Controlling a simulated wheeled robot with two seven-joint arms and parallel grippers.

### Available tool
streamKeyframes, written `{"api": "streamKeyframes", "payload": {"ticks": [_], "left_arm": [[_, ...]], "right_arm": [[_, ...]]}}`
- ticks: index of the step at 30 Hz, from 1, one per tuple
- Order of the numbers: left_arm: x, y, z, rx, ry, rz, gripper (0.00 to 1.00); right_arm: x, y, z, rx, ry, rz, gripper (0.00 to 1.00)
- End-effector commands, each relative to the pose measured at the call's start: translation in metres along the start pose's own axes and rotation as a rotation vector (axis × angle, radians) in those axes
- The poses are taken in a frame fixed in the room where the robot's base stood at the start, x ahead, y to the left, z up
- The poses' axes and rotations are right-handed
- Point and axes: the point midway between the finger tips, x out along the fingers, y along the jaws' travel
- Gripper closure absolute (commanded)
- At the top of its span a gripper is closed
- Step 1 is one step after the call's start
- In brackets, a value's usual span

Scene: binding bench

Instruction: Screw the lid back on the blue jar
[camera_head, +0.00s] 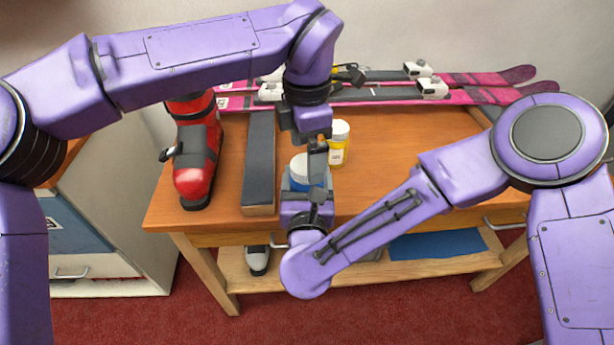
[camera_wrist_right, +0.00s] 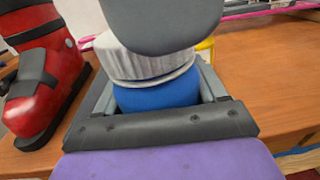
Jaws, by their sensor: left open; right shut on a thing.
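The blue jar (camera_head: 298,183) stands at the front of the bench, partly hidden by my arms. In the right wrist view its blue body (camera_wrist_right: 155,96) sits between the fingers of my right gripper (camera_wrist_right: 158,100), which is shut on it. A white ribbed lid (camera_wrist_right: 135,62) sits on top of the jar, and it shows in the head view (camera_head: 298,162). My left gripper (camera_head: 317,158) points down just above and beside the lid and is open. A grey part of it covers the upper middle of the wrist view. I cannot tell whether the lid is screwed tight.
A yellow bottle with a white cap (camera_head: 338,145) stands just behind and right of the jar. A long dark-topped block (camera_head: 258,165) and a red ski boot (camera_head: 197,160) stand to the left. Pink skis (camera_head: 465,92) lie along the back. The bench's right part (camera_head: 390,140) is mostly clear.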

Motion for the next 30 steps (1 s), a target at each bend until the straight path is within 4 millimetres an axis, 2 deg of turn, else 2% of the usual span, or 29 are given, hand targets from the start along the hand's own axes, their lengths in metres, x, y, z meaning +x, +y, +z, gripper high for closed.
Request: {"api": "streamKeyframes", "payload": {"ticks": [3, 9, 15, 26, 28, 30], "left_arm": [[-0.029, 0.001, 0.0, -0.002, -0.003, 0.004, 0.06], [-0.073, 0.0, 0.0, -0.001, -0.003, 0.003, 0.06], [-0.098, 0.001, 0.0, 0.0, -0.001, 0.002, 0.06], [-0.101, 0.001, -0.001, 0.0, 0.001, 0.001, 0.06], [-0.093, 0.003, -0.004, -0.006, 0.032, 0.022, 0.06], [-0.074, 0.01, -0.015, -0.021, 0.124, 0.084, 0.06]], "right_arm": [[0.0, 0.0, 0.001, 0.001, -0.001, 0.0, 1.0], [0.0, 0.0, 0.001, 0.001, -0.001, 0.0, 1.0], [0.0, 0.0, 0.001, 0.001, -0.001, 0.0, 1.0], [0.0, 0.0, 0.001, 0.0, -0.001, 0.0, 1.0], [0.0, 0.0, 0.0, 0.0, -0.001, 0.0, 1.0], [0.0, 0.0, 0.0, 0.001, -0.001, 0.0, 1.0]]}}
